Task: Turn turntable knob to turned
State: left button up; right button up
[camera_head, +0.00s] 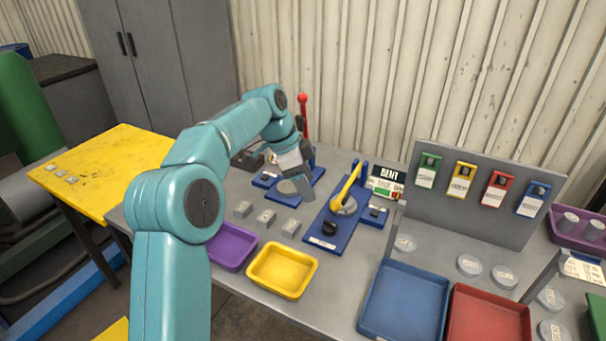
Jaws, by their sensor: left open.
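My left arm comes in from the left and bends down over the grey table. My left gripper (307,191) is open and points down, in front of the rear blue base plate and close to its grey disc (287,187). A black knob (330,228) sits on the front blue base plate (321,241), right of and nearer than the gripper, apart from it. A yellow lever (347,187) and a round grey disc (346,206) are on the same plate. I cannot tell which part is the turntable knob. My right gripper is not in view.
A red-knobbed lever (303,113) stands behind my wrist. Several small grey blocks (266,216) lie left of the front plate. Purple (232,247), yellow (282,270), blue (404,302) and red (488,316) trays line the front. A grey panel (477,190) stands at right.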

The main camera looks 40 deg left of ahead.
pick_arm(q)
jog(key=shift+v, duration=0.8)
jog(key=n+y+b, duration=0.2)
jog(key=n+y, duration=0.4)
jog(key=n, duration=1.2)
send_near(331, 225)
jog(key=x, duration=0.9)
jog(key=shift+w+a+f+p, duration=0.1)
jog(key=shift+f+p, duration=0.2)
